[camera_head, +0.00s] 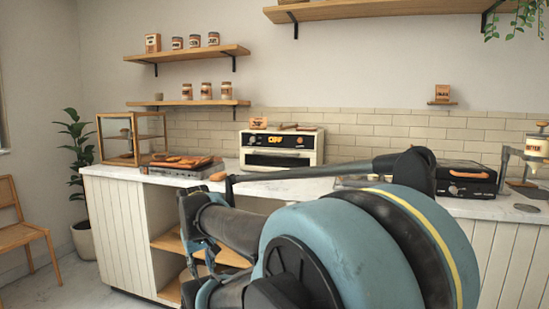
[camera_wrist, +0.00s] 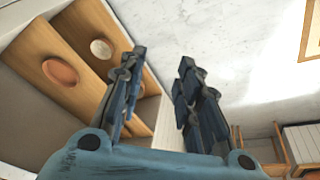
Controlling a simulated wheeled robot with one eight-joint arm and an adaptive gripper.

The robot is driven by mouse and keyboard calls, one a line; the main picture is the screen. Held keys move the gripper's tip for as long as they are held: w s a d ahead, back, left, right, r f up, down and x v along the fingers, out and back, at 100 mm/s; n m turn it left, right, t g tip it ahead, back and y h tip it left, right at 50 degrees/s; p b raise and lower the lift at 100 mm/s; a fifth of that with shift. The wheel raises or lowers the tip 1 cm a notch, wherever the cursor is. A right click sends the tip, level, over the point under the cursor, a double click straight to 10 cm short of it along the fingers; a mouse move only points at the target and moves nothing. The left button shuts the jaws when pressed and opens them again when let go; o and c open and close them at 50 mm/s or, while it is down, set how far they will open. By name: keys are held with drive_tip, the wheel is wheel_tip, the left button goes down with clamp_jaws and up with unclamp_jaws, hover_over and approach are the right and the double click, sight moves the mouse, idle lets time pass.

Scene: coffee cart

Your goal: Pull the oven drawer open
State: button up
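The oven (camera_head: 282,146) is a cream and black box on the back counter in the head view. Its upper panel reads "OFF". Its dark front, with a light horizontal bar, is the drawer (camera_head: 277,160) and looks closed. My gripper (camera_wrist: 163,62) is open and empty in the wrist view, its two blue fingers well apart. In the head view my gripper (camera_head: 197,250) is in front of the counter, lower and left of the oven and apart from it. The wrist view does not show the oven.
The white counter (camera_head: 110,171) carries a tray of food (camera_head: 180,163), a glass case (camera_head: 131,138) and a black grill (camera_head: 466,178). Open wooden shelves (camera_head: 173,242) are below it, near my gripper.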

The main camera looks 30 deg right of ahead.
drive_tip(key=w+d+r+n+t+h, duration=0.2)
drive_tip(key=w+d+r+t+h, duration=0.3)
drive_tip(key=w+d+r, duration=1)
drive_tip(key=n+t+h, duration=0.2)
drive_tip(key=n+h, duration=0.4)
approach(274, 154)
drive_tip(key=x, duration=1)
drive_tip(key=shift+w+d+f, duration=0.1)
drive_tip(key=shift+w+d, duration=0.1)
drive_tip(key=shift+d, duration=0.1)
clamp_jaws()
